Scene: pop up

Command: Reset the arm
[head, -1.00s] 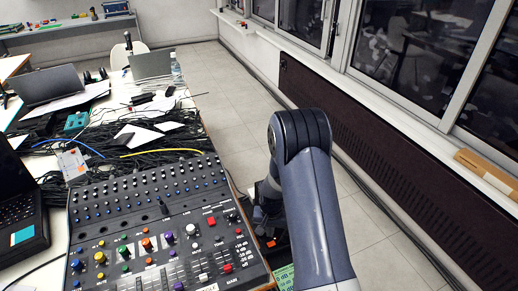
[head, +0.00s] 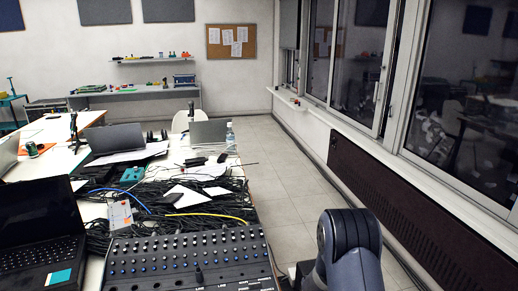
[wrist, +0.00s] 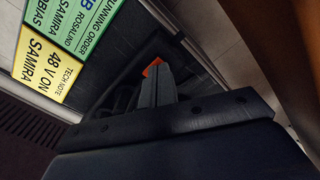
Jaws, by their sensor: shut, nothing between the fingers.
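My arm (head: 348,250) shows at the lower right of the head view, its rounded elbow link in front of the floor beside the table. In the wrist view my gripper (wrist: 155,88) is shut, its grey fingers together with nothing between them. A small orange patch (wrist: 152,67) shows by the fingertips; I cannot tell what it belongs to. A yellow note (wrist: 50,58) reading "48 V ON SAMIRA" and a green note (wrist: 85,22) lie to the left of the fingers, apart from them.
A mixing console (head: 190,258) sits on the table's near part, with a black laptop (head: 40,240) at its left. Cables, papers and an open grey laptop (head: 108,135) lie further back. Windows and a dark radiator panel (head: 400,200) line the right. The floor aisle (head: 285,185) is clear.

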